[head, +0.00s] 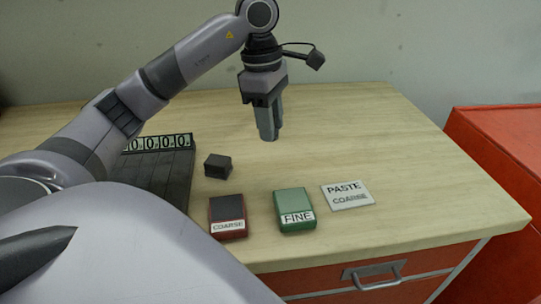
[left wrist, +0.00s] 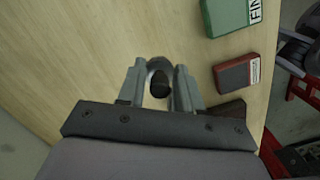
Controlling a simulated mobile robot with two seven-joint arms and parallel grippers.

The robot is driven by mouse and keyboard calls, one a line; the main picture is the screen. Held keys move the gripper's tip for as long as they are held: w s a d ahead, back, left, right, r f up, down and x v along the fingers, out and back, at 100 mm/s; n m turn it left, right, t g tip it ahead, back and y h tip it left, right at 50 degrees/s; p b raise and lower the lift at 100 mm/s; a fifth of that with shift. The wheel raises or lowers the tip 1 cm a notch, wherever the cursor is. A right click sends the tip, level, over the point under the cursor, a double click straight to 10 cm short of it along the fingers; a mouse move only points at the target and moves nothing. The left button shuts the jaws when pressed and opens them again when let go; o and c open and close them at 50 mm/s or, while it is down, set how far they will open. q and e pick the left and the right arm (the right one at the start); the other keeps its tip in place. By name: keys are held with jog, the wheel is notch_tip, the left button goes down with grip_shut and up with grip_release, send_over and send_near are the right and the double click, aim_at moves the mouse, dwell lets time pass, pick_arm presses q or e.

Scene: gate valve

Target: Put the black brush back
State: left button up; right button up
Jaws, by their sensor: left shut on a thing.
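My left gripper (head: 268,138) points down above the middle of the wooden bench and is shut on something. In the left wrist view, a dark, round-ended thing with a pale ring, seemingly the black brush (left wrist: 159,80), sits between its two fingers (left wrist: 160,85). Only its end shows, and the head view barely shows it. A dark rack (head: 172,180) with a row of "0" labels stands at the left of the bench, partly hidden by my arm. My right gripper is not in view.
A dark block (head: 217,166) lies right of the rack. A red COARSE tin (head: 227,207), a green FINE tin (head: 293,200) and a PASTE COARSE card (head: 347,195) lie near the front edge. The bench (head: 400,140) is clear at the right. An orange cabinet (head: 500,150) stands beyond.

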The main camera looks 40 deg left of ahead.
aim_at(272, 168)
pick_arm(q)
jog(key=shift+f, duration=3.9)
jog(key=shift+f, duration=0.2)
jog(key=o, duration=1)
jog(key=shift+r, duration=0.15)
jog(key=shift+r, duration=0.2)
jog(key=r, duration=0.3)
jog(key=r+p, duration=0.1)
jog(key=r, duration=0.3)
jog(key=a+r, duration=0.1)
jog(key=r, duration=0.2)
jog(key=shift+s+a+r, duration=0.1)
jog(key=shift+s+r, duration=0.05)
jog(key=shift+s, duration=0.1)
jog(key=shift+a+r+p, duration=0.1)
jog(key=shift+r+p, duration=0.3)
jog(key=shift+r, duration=0.3)
